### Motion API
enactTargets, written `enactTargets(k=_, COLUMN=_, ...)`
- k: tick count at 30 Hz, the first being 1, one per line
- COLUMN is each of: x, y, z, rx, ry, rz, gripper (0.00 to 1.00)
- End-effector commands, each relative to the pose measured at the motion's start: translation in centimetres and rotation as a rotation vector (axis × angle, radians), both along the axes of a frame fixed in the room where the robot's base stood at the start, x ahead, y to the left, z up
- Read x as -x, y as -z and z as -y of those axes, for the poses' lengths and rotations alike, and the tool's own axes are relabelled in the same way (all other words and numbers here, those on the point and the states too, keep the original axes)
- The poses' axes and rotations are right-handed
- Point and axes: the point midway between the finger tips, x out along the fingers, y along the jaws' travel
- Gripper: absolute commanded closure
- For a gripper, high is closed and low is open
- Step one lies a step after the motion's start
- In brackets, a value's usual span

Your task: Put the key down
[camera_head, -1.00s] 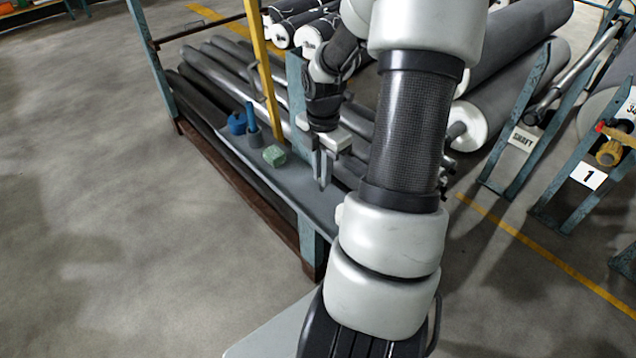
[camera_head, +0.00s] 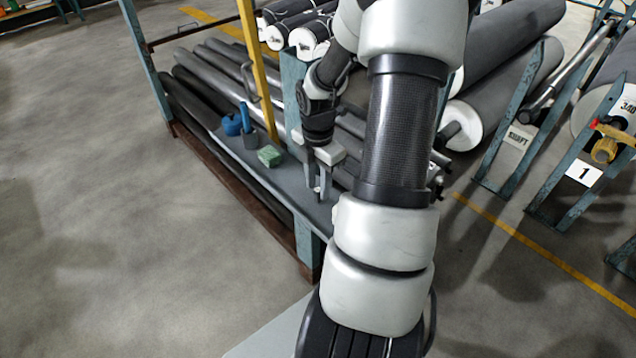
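My gripper (camera_head: 318,190) points down over the near right end of the grey shelf (camera_head: 284,188). Its two light grey fingers show close together, with a narrow dark strip between them. I cannot tell whether the fingertips touch the shelf. I cannot make out a key; anything between the fingers is too small to tell. My own upper arm fills the middle of the view and hides what lies to the right of the gripper.
A green block (camera_head: 270,156), a grey cup (camera_head: 250,139) with a blue handle and a blue round object (camera_head: 232,125) stand on the shelf, left of the gripper. A yellow post (camera_head: 258,75) rises behind them. Grey rolls (camera_head: 205,78) lie behind. The floor at left is clear.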

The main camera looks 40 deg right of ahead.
Motion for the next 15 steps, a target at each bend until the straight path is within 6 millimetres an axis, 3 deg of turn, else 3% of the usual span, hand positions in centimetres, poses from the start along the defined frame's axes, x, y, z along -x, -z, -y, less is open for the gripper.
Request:
enactTargets(k=5, x=-0.1, y=-1.1, z=0.1, rx=0.002, ry=0.0, rz=0.002, gripper=0.69)
enactTargets(k=15, x=-0.1, y=-8.1, z=0.1, rx=0.003, ry=0.002, rz=0.002, gripper=0.69)
